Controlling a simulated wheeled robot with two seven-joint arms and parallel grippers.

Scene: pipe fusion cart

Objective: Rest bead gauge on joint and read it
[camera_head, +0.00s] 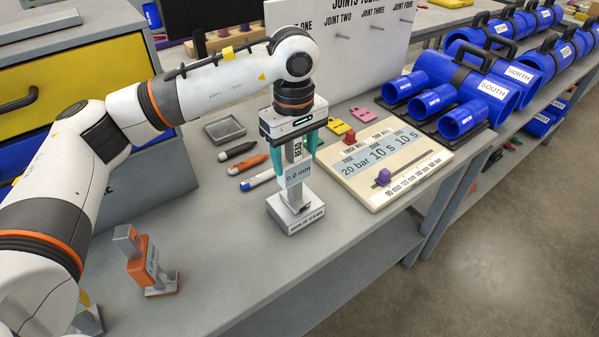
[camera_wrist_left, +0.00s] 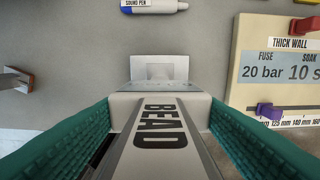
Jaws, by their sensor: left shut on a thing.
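The bead gauge (camera_head: 297,176) is a grey upright tool marked BEAD with a pale display reading 0.0 mm. My left gripper (camera_head: 295,158) points down and is shut on its upper part. The gauge is upright over a small grey labelled block (camera_head: 303,222) on the bench; I cannot tell whether it touches it. In the left wrist view the gauge (camera_wrist_left: 160,140) lies between the green fingers. Blue pipe pieces marked SOUTH (camera_head: 487,92) and NORTH (camera_head: 512,72) lie at the right; I cannot make out a fused joint. My right gripper is not in view.
A cream settings board (camera_head: 415,150) with sliders lies right of the gauge. Pens (camera_head: 249,163) and a grey tray (camera_head: 224,129) lie behind it. An orange tool (camera_head: 146,262) stands at front left. The bench front is clear.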

